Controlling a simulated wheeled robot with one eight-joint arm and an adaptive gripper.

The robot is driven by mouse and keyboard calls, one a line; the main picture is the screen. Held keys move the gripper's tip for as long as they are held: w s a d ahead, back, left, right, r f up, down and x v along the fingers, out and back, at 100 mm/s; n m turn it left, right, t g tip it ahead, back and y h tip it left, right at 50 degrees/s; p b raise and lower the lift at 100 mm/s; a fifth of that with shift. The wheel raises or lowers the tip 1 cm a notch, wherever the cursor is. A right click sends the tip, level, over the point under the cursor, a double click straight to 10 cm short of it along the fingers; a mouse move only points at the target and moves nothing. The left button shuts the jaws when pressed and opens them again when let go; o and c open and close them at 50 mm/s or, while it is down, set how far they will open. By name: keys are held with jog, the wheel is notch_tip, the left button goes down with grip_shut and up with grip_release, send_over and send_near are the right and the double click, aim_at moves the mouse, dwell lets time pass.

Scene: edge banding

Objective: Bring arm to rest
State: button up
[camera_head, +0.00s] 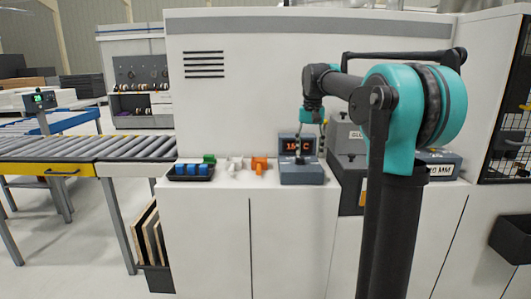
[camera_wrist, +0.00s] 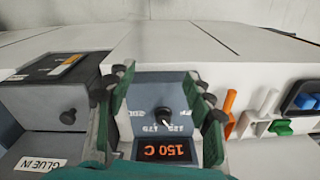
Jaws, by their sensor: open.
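My arm, teal and black, reaches over the counter in the head view. My gripper (camera_head: 299,150) hangs in front of a grey control box (camera_head: 302,176) and hides part of its orange display. In the wrist view my gripper (camera_wrist: 159,74) is open, with one finger left and one right of the box's black dial knob (camera_wrist: 163,118). Nothing is held between the fingers, and I cannot tell how far they are from the knob. The display (camera_wrist: 165,151) reads 150 C, upside down.
A blue-cupped tray (camera_head: 191,171) and green, white and orange parts (camera_head: 259,164) sit left of the box. A grey glue unit (camera_head: 346,140) stands close on the right. A roller conveyor (camera_head: 90,149) runs to the left. A tall white machine panel (camera_head: 240,80) rises behind.

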jog(key=s+d+f+n+t, duration=0.1)
jog(key=s+f+t, duration=0.1)
jog(key=s+f, duration=1.2)
jog(key=s+d+f+n+t, duration=0.1)
jog(key=s+d+f, duration=0.1)
jog(key=s+f, duration=1.3)
notch_tip(320, 180, down, 2)
jog(key=shift+s+d+n+t, duration=0.25)
jog(key=shift+s+n+t, duration=0.05)
jog(key=shift+n+t, duration=0.1)
jog(key=shift+c, duration=0.4)
